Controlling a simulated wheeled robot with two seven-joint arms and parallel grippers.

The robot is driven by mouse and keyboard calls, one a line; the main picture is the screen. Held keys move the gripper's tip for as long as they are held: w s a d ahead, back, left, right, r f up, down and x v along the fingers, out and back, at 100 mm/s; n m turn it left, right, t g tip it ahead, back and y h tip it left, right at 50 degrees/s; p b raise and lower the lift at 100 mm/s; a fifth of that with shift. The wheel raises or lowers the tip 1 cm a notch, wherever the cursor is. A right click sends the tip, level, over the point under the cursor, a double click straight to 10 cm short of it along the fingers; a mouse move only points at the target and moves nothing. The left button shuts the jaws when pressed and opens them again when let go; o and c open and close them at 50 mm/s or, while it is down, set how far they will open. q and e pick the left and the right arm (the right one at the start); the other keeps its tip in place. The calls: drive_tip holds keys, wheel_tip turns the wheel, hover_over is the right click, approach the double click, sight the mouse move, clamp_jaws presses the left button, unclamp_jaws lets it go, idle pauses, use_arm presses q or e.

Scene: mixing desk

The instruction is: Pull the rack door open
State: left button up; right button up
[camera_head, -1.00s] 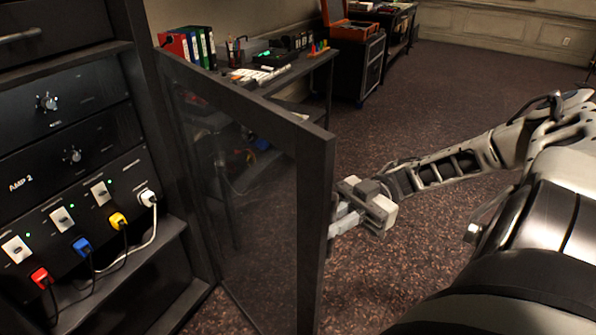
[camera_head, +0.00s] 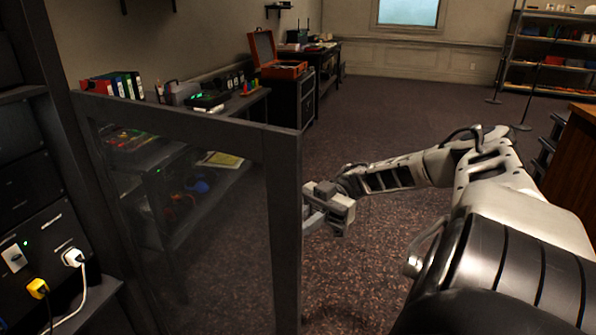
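The rack door (camera_head: 286,225) is a dark frame with a glass pane. It stands swung out, well open from the rack (camera_head: 25,180) at the left edge, with its free edge toward the middle of the picture. My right gripper (camera_head: 311,213) is at this free edge, about halfway up the visible part, on the side away from the rack opening. Its fingertips are close against the door and partly hidden by it. No handle shows clearly, and I cannot tell whether the fingers are closed on one. My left gripper is out of view.
A desk (camera_head: 255,98) with binders (camera_head: 118,85) and small items stands behind the door. A record player case (camera_head: 278,62) sits on a cabinet beyond. Plugged cables (camera_head: 75,258) show on the rack. Carpet (camera_head: 400,260) is clear around my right arm. Shelves stand far right.

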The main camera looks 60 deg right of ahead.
drive_tip(key=shift+d, duration=0.1)
drive_tip(key=d+b, duration=0.2)
drive_tip(key=d, duration=0.5)
drive_tip(key=shift+s+d, duration=0.15)
drive_tip(key=shift+s, duration=0.3)
